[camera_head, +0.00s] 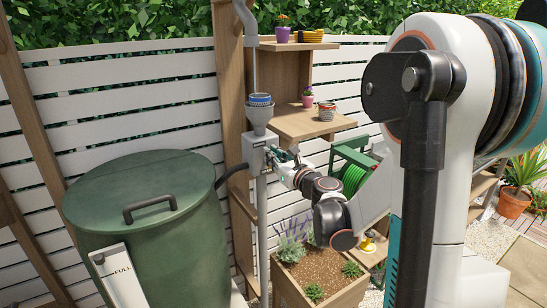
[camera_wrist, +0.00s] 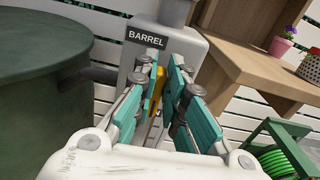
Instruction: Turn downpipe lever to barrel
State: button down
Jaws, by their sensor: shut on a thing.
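The grey downpipe (camera_head: 249,55) leads down through a funnel to a grey diverter box (camera_head: 252,151) on the wooden post. In the wrist view the diverter box (camera_wrist: 195,50) has a black label reading BARREL (camera_wrist: 147,39) at its upper left. The yellow lever (camera_wrist: 155,92) is on its front, between my fingers, and partly hidden by them. Its exact angle is hard to tell. My gripper (camera_wrist: 164,72) is shut on the lever; in the head view my gripper (camera_head: 280,157) is at the box's right side. The green barrel (camera_head: 150,235) stands left of the box.
A dark hose (camera_head: 231,173) joins box and barrel. Wooden shelves (camera_head: 310,122) with small pots stand right of the box. A green hose reel (camera_head: 352,172) is behind my arm. A wooden planter (camera_head: 318,283) with lavender stands below.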

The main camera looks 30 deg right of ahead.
jog(key=n+b, duration=0.1)
jog(key=n, duration=0.2)
jog(key=a+n+b, duration=0.1)
jog(key=n, duration=0.3)
jog(key=f+n+b, duration=0.1)
jog(key=n, duration=0.3)
jog(key=shift+a, duration=0.4)
jog(key=n, duration=0.1)
jog(key=n+b, duration=0.1)
jog(key=n, duration=0.1)
jog(key=shift+a+f, duration=0.15)
jog(key=shift+f, duration=0.25)
jog(key=shift+f+n+b, duration=0.25)
jog(key=shift+n+b, duration=0.05)
jog(key=shift+n, duration=1.4)
jog(key=shift+s, duration=0.1)
jog(key=c, duration=1.7)
grip_release()
jog(key=shift+o, duration=0.2)
jog(key=s, duration=1.2)
